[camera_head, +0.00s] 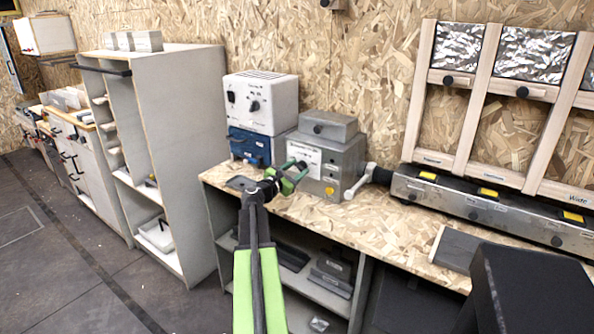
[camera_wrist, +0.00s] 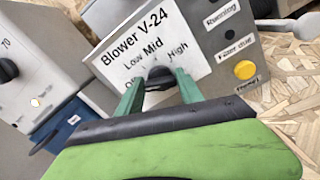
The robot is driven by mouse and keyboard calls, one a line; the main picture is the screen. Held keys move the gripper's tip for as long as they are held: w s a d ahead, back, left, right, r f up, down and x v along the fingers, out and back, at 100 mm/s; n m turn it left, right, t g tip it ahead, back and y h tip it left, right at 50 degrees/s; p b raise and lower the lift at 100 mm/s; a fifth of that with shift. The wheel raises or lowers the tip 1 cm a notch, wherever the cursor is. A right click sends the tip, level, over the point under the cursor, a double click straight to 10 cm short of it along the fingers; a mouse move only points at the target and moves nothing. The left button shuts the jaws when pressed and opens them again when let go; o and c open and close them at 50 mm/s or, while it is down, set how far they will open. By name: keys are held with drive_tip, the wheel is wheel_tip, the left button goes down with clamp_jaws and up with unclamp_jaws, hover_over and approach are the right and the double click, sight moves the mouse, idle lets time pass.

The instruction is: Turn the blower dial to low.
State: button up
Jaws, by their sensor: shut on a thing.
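The blower unit (camera_head: 325,165) is a grey metal box on the bench with a white label plate. In the wrist view its plate (camera_wrist: 128,40) reads "Blower V-24", with Low, Mid and High around a dark dial (camera_wrist: 158,76); the Off mark is partly hidden. My gripper (camera_wrist: 158,88) has its two green fingers on either side of the dial and is shut on it. In the head view my gripper (camera_head: 297,170) reaches the front of the blower box. I cannot tell which mark the dial points at.
A white box with a black knob (camera_head: 262,103) stands on a blue case (camera_head: 248,146) left of the blower. Right of it are a grey lever (camera_head: 361,183) and a long panel with yellow labels (camera_head: 460,205). A yellow button (camera_wrist: 245,70) is on the blower's right side.

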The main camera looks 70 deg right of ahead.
drive_tip(key=m, duration=0.3)
drive_tip(key=shift+m, duration=0.4)
drive_tip(key=shift+d+m, duration=0.1)
drive_tip(key=shift+m, duration=2.3)
drive_tip(key=o, duration=1.4)
drive_tip(key=shift+s, duration=0.1)
drive_tip(key=shift+f, duration=0.1)
